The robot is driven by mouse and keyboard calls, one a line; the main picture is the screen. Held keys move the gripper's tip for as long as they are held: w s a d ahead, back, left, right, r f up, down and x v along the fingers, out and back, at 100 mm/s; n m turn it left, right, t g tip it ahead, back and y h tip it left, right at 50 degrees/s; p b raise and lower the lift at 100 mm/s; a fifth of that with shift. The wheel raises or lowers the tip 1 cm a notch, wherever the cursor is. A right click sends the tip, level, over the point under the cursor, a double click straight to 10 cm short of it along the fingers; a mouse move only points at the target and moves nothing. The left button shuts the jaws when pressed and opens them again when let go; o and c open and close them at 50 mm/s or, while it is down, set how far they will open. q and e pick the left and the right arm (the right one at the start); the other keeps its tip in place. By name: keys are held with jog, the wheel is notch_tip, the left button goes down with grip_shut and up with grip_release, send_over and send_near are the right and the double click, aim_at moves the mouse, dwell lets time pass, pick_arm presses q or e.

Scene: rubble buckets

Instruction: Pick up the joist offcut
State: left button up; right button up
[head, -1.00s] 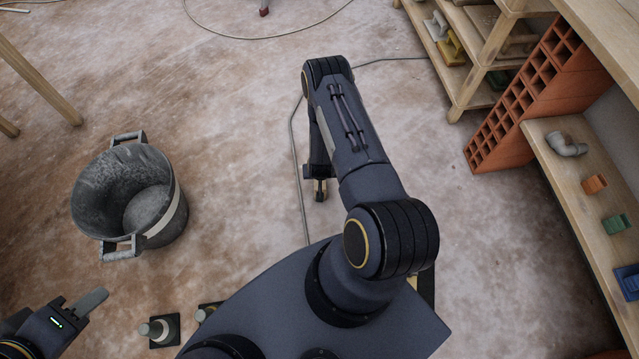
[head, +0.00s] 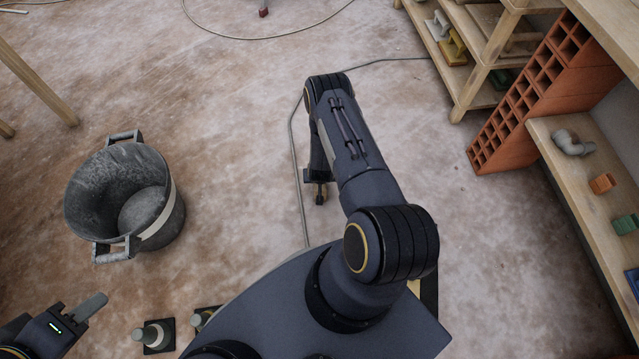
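I cannot make out a joist offcut in the head view. My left gripper (head: 88,308) is at the lower left, below the bucket. A grey finger shows on it with nothing visible in it, but I cannot tell whether it is open or shut. My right arm reaches forward across the middle. Its gripper (head: 320,197) points down at the floor behind the forearm; it is small and mostly hidden, so its state and any contents are unclear.
A grey rubble bucket (head: 84,190) with two handles stands at left and looks empty. At right, a wooden shelf (head: 588,222) holds a pipe elbow (head: 572,143), an orange block (head: 602,184) and a green block (head: 625,224). Orange hollow bricks (head: 520,112) stand beside it. A cable (head: 291,130) crosses the floor.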

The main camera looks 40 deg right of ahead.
jog(key=shift+f+b, duration=0.25)
jog(key=shift+b, duration=0.1)
jog(key=shift+c, duration=0.5)
jog(key=c, duration=1.1)
jog(key=shift+r, duration=0.1)
